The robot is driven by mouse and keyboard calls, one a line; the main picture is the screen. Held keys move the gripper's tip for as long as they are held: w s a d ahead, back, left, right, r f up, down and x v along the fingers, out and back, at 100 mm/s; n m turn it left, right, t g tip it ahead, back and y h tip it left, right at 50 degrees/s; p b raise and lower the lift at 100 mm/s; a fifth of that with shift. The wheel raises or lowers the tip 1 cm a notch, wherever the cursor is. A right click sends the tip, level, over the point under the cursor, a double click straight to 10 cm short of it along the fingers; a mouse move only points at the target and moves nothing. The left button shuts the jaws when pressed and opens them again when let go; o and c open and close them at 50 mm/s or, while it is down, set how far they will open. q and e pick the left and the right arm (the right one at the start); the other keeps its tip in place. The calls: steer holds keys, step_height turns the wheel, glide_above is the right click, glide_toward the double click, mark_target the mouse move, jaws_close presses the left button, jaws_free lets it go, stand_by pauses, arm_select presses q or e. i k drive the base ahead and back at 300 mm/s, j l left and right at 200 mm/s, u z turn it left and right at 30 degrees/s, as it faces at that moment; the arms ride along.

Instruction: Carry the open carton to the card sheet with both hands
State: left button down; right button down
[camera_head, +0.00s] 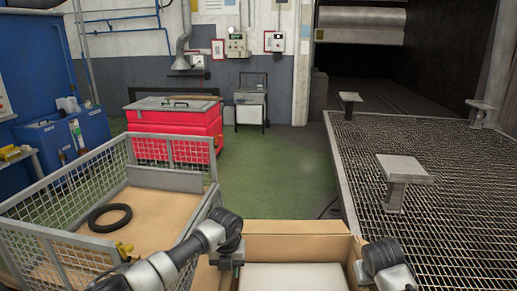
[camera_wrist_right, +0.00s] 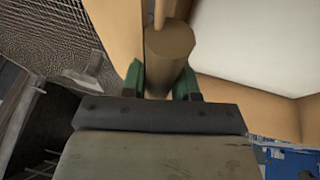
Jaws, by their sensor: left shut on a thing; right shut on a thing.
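The open carton (camera_head: 298,227) is at the bottom middle of the head view, with a pale flat-topped block (camera_head: 295,277) inside. My left gripper (camera_head: 229,262) is at its left wall, shut on the carton; its fingertips are partly hidden. My right gripper (camera_head: 362,272) is at the right wall. In the right wrist view its green fingers (camera_wrist_right: 159,80) are shut on a brown round grip piece at the carton (camera_wrist_right: 115,35). The carton's near side is out of the picture. I cannot clearly identify the card sheet.
A mesh-sided cage (camera_head: 60,240) stands at left, with a black ring (camera_head: 110,218) on its tan floor. A red chest (camera_head: 175,122) stands behind. A raised grating (camera_head: 440,180) with several posts is at right. Green floor (camera_head: 265,175) ahead is clear.

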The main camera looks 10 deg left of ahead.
mark_target(157, 226)
steer(key=i+u, duration=0.1)
steer(key=i, duration=0.75)
steer(key=i+l+u, duration=0.1)
steer(key=i, duration=0.7)
steer(key=i+u, duration=0.3)
steer(key=i, duration=0.15)
steer(key=i+l+u, duration=0.25)
steer(key=i, duration=0.15)
steer(key=i+u, duration=0.3)
steer(key=u, duration=0.15)
steer(key=i+l+u, duration=0.15)
steer(key=u, duration=0.35)
steer(key=i+l+u, duration=0.2)
steer(key=i+u, duration=0.2)
steer(key=i+l+u, duration=0.4)
steer(key=k+j, duration=0.05)
steer(key=j, duration=0.05)
